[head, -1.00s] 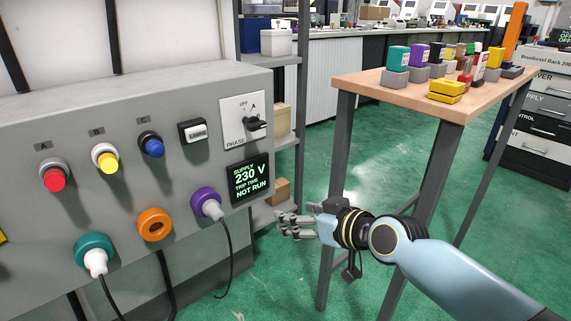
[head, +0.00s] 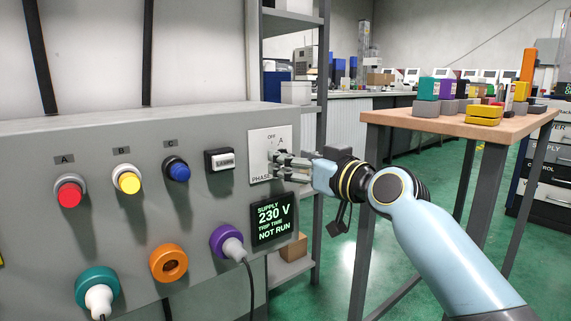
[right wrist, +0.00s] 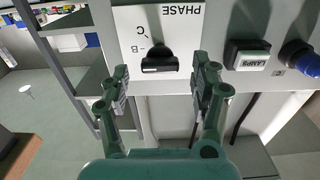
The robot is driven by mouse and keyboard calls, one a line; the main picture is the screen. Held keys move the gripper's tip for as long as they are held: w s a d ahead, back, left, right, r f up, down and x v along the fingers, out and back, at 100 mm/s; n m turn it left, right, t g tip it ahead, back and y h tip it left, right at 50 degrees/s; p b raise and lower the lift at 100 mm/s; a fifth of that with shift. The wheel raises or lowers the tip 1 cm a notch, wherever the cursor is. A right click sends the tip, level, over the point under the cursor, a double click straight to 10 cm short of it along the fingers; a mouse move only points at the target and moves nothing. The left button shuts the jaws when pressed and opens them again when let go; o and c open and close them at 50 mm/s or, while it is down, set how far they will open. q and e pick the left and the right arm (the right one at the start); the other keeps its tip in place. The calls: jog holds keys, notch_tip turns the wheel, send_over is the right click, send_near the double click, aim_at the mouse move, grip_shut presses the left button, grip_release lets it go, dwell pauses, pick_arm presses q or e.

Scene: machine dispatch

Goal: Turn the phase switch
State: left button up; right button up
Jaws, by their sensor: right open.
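The phase switch is a black knob (right wrist: 160,60) on a white plate (head: 257,142) at the right end of the grey panel. In the right wrist view the plate is upside down, with the letters B and C left of the knob, whose bar lies roughly sideways. My right gripper (head: 274,166) is open in front of the plate, its fingers hiding most of the knob in the head view. In the right wrist view the fingers (right wrist: 160,68) stand either side of the knob with gaps; I cannot tell whether they touch it. My left gripper is not in view.
The panel also has a lamps switch (head: 220,160), red, yellow and blue buttons, several round sockets, and a display (head: 274,219) reading 230 V, NOT RUN. A shelf rack (head: 290,30) stands behind it. A wooden-topped table (head: 440,122) with coloured blocks is right.

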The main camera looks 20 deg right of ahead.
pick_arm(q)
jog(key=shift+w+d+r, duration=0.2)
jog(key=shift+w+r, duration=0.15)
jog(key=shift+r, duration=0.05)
pick_arm(e)
jog(key=shift+x, duration=1.45)
jog(key=c, duration=1.2)
jog(key=shift+r+m+p, duration=0.15)
jog(key=shift+m+p, duration=0.15)
jog(key=shift+m, duration=0.3)
jog(key=m+p, duration=0.3)
jog(key=m, duration=0.3)
jog(key=shift+d, duration=0.1)
pick_arm(q)
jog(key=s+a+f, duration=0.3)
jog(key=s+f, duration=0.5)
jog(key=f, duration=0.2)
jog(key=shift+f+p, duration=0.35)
jog(key=shift+p, duration=0.1)
pick_arm(e)
jog(key=shift+f+m, duration=0.2)
jog(key=shift+m, duration=0.8)
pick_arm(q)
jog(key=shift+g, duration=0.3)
